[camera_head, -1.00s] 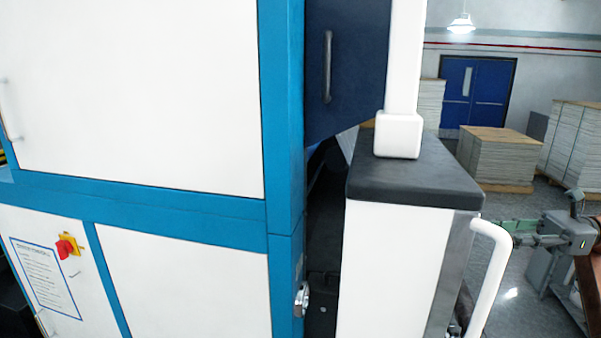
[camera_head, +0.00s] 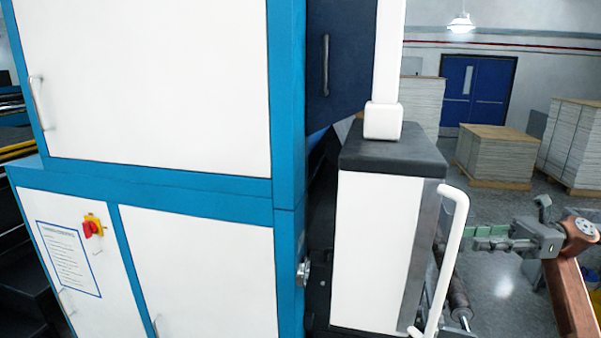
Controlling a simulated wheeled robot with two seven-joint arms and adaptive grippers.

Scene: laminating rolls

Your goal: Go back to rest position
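My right arm comes in at the right edge with a copper-coloured link. My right gripper (camera_head: 490,243) points left from a grey wrist part, beside the white handle of a machine. The gripper is small and its fingers overlap the parts around it, so I cannot tell whether it is open or shut. I see nothing held in it. My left arm and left gripper are not in view.
A large white and blue machine cabinet (camera_head: 195,245) fills the left and centre. A white unit (camera_head: 375,240) with a black top and a white handle (camera_head: 452,255) stands beside it. A dark roller (camera_head: 459,295) lies behind the handle. Paper stacks (camera_head: 495,155) stand on the floor at the back right.

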